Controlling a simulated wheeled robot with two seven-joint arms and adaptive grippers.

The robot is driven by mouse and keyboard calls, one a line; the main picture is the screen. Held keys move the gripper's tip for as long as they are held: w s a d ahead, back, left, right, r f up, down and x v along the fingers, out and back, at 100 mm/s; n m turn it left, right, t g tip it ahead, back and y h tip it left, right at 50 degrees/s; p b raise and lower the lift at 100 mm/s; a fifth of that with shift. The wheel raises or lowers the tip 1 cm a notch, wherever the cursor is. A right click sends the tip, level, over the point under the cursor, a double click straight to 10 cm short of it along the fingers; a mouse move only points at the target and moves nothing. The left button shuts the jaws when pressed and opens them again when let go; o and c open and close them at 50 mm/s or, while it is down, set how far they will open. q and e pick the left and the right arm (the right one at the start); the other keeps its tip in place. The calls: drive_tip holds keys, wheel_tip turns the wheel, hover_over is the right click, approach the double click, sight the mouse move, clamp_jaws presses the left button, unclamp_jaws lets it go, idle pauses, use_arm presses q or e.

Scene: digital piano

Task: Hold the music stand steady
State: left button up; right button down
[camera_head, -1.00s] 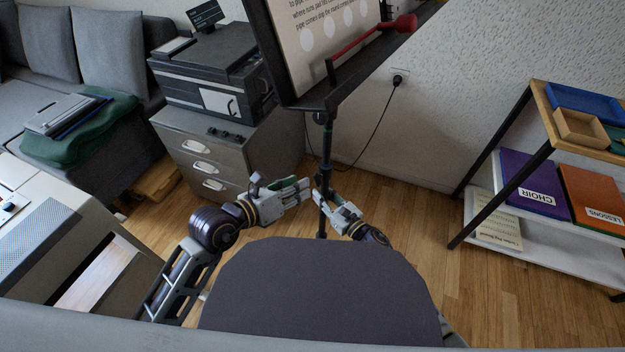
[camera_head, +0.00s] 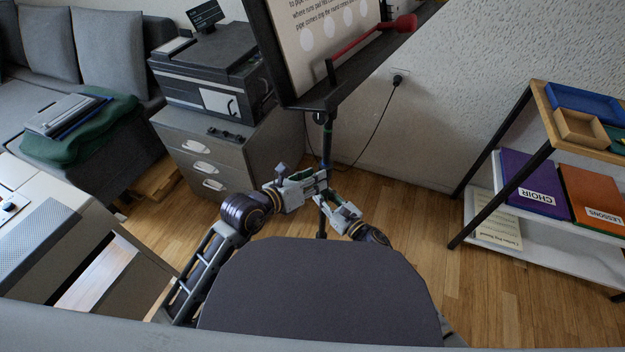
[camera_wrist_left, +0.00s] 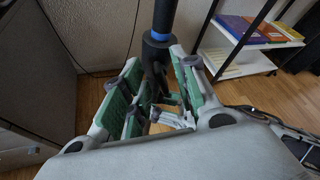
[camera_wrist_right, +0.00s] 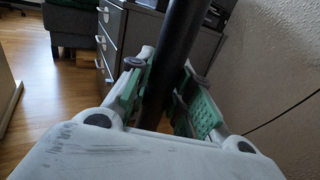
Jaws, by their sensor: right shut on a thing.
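The music stand has a black desk (camera_head: 318,97) holding a printed sheet (camera_head: 322,40) and a red rod-like thing (camera_head: 372,40). Its thin black pole (camera_head: 327,148) runs down from the desk. My left gripper (camera_head: 324,180) is at the pole. In the left wrist view the pole (camera_wrist_left: 163,20), with a blue band, stands between its open fingers, with gaps beside it. My right gripper (camera_head: 324,199) is just below, shut on the pole; the right wrist view shows the pole (camera_wrist_right: 175,50) between its fingers. The stand's foot is hidden.
A drawer cabinet (camera_head: 225,155) with a printer (camera_head: 215,75) stands behind to the left. A shelf rack (camera_head: 540,235) with folders is at right. Wooden floor lies between.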

use_arm(q)
drive_tip(key=shift+c, duration=0.3)
clamp_jaws()
drive_tip(key=shift+y, duration=0.3)
drive_tip(key=shift+s+d+m+y, duration=0.1)
drive_tip(key=shift+m+y, duration=0.2)
drive_tip(key=shift+m, duration=0.5)
drive_tip(key=shift+t, duration=0.3)
drive_tip(key=shift+o, duration=0.3)
unclamp_jaws()
drive_tip(key=shift+s, duration=0.1)
